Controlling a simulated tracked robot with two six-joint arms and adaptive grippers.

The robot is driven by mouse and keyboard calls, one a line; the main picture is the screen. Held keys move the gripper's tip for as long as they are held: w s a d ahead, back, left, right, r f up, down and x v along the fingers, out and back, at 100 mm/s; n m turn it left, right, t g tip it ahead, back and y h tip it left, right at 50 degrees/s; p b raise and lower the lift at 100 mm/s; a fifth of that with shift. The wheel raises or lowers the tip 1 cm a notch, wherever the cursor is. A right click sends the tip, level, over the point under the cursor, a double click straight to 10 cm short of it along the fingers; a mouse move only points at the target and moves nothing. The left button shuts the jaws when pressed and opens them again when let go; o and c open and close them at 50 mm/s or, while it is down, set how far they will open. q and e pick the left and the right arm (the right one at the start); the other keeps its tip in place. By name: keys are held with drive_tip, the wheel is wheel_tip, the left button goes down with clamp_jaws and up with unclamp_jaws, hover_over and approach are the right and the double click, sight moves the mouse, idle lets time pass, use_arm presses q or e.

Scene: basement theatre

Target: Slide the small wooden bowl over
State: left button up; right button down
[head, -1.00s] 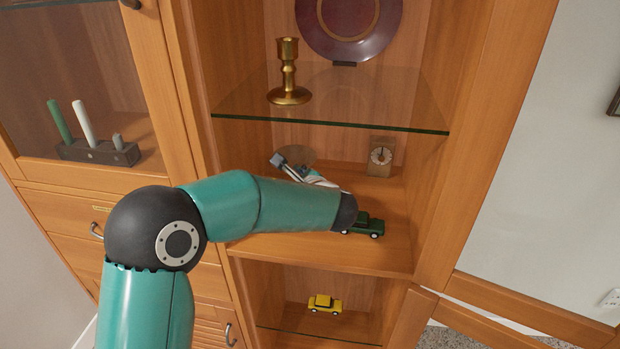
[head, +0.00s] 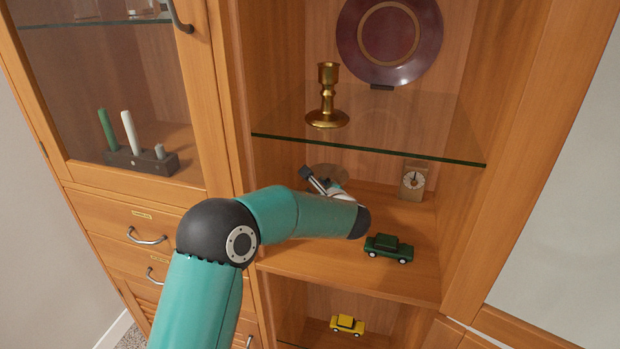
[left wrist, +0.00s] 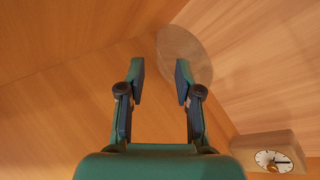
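The small wooden bowl (head: 336,171) appears as a thin brown round shape at the back left of the middle shelf, partly hidden by my left gripper. In the left wrist view the bowl (left wrist: 190,48) is a pale brown disc, its left part lying beyond the gap between the fingertips and the rest past the right finger. My left gripper (head: 311,175) is at the bowl, its fingers spread apart with nothing between them in the left wrist view (left wrist: 159,72). I cannot tell whether a finger touches the bowl. My right gripper is not in view.
A small clock (head: 413,181) stands right of the bowl. A green toy car (head: 388,247) sits at the shelf's front. The glass shelf (head: 400,135) above holds a brass candlestick (head: 327,100) and a plate (head: 390,38). A yellow car (head: 347,324) is below.

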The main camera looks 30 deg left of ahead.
use_arm(q)
drive_tip(key=p+x, duration=0.2)
drive_tip(key=x, duration=0.7)
drive_tip(key=shift+w+a+f, duration=0.1)
drive_tip(key=shift+w+a, duration=0.15)
drive_tip(key=shift+a, duration=0.05)
drive_tip(key=shift+d, duration=0.1)
clamp_jaws()
